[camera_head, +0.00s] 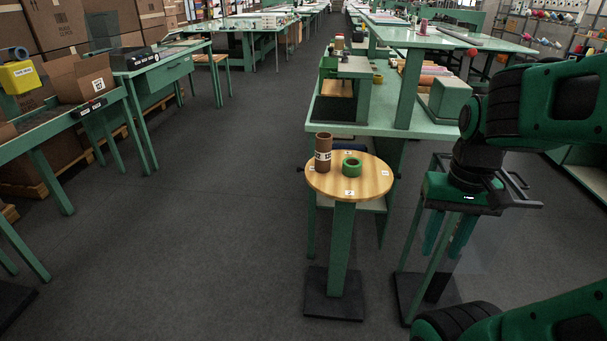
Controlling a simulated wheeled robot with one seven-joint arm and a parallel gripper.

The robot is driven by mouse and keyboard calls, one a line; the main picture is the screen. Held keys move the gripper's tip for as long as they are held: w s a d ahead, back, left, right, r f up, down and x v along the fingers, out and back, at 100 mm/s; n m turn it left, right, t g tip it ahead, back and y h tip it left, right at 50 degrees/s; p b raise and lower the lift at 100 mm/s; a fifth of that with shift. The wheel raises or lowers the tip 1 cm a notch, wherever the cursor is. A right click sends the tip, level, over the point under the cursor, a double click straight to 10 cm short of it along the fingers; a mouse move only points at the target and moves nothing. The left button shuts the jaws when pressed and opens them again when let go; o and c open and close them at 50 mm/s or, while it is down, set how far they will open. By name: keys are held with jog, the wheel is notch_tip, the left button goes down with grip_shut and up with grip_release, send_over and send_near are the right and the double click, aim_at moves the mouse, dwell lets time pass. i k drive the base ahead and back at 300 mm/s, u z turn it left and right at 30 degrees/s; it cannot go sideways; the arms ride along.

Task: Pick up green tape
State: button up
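The green tape (352,167) is a short green roll. It lies flat on a small round wooden-topped stand (375,184), a little right of the top's middle. A brown cardboard tube (323,152) stands upright on the same top, to the left of the tape. My gripper (445,254) is to the right of the stand and points down. Its two teal fingers are apart with nothing visible between them, and it does not touch the tape.
A long green workbench (395,119) with shelves, rolls and a green box (449,99) stands behind the round stand. More green tables and an open cardboard box (82,78) are at left. The grey floor (205,235) between is clear.

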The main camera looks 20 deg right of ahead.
aim_at(352, 168)
jog(key=u, duration=2.1)
jog(key=k, duration=1.3)
jog(key=z, duration=2.35)
jog(key=i, duration=0.95)
jog(key=z, duration=0.05)
